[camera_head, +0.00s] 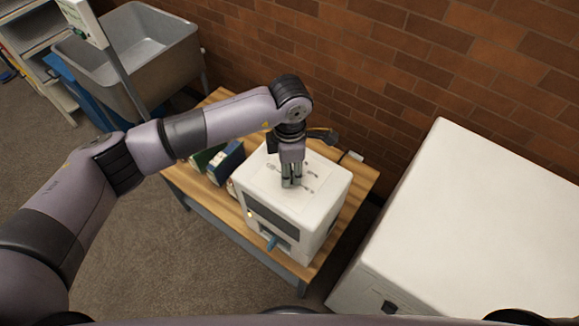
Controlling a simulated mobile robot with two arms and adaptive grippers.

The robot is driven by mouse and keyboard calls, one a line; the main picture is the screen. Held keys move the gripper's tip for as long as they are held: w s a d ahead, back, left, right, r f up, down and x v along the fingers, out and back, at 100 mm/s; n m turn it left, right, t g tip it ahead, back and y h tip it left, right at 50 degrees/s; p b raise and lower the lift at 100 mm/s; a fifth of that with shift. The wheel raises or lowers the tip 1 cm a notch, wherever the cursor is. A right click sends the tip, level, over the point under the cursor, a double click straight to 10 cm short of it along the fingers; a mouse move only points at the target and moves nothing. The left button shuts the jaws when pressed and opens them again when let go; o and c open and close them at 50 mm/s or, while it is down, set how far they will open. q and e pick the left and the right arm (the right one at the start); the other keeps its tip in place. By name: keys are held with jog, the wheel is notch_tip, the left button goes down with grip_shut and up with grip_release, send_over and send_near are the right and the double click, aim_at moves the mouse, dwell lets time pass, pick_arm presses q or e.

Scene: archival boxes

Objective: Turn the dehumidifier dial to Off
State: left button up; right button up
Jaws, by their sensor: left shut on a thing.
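The white dehumidifier (321,208) stands on a small wooden table. Small dark markings show on its top around the spot where my gripper is. My left gripper (291,184) points straight down onto the middle of that top. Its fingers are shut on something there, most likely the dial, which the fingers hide. I cannot read which setting the dial points to. My right gripper is not in view.
The wooden table (226,216) also holds dark green and blue box files (226,163) left of the dehumidifier. A large white cabinet (480,220) stands close on the right. A brick wall (400,80) rises behind. A grey tub (140,50) stands at the back left.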

pick_arm(q)
jog(key=shift+c, duration=1)
jog(key=n+b, duration=0.3)
jog(key=b, duration=0.1)
jog(key=shift+f+n, duration=0.15)
jog(key=shift+n, duration=0.25)
jog(key=n+b, duration=0.2)
jog(key=n, duration=0.1)
jog(key=shift+n+b, duration=0.75)
jog(key=shift+n, duration=0.25)
jog(key=shift+r, duration=0.2)
jog(key=o, duration=1.2)
jog(key=shift+c, duration=0.2)
